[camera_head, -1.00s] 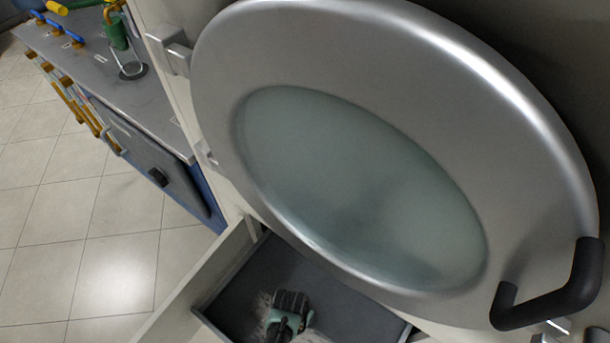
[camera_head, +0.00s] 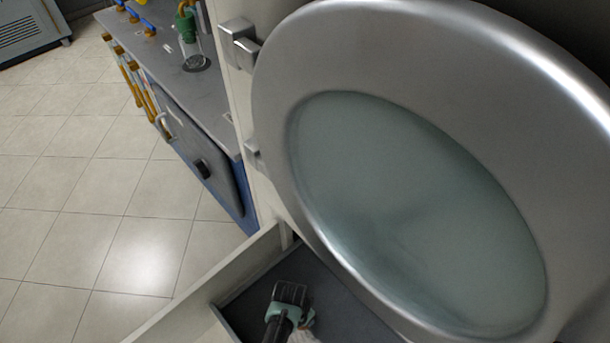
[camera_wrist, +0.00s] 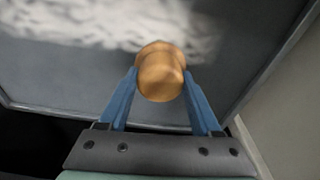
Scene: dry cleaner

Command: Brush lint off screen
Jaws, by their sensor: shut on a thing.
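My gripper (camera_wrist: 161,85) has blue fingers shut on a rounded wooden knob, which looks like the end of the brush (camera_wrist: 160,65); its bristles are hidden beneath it. The dark grey lint screen (camera_wrist: 60,85) lies in the pulled-out drawer below the round door. A whitish, fluffy band of lint (camera_wrist: 100,25) spreads across the screen just beyond the knob in the wrist view. In the head view my gripper (camera_head: 288,300) is over the left part of the screen (camera_head: 345,310), with its fingers hidden.
The large round metal door (camera_head: 275,90) with a glass pane overhangs the drawer on the right. The pale drawer wall (camera_head: 205,285) stands at left. A grey-topped counter (camera_head: 190,90) with a green-capped bottle (camera_head: 188,30) is further back. The tiled floor (camera_head: 70,190) at left is clear.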

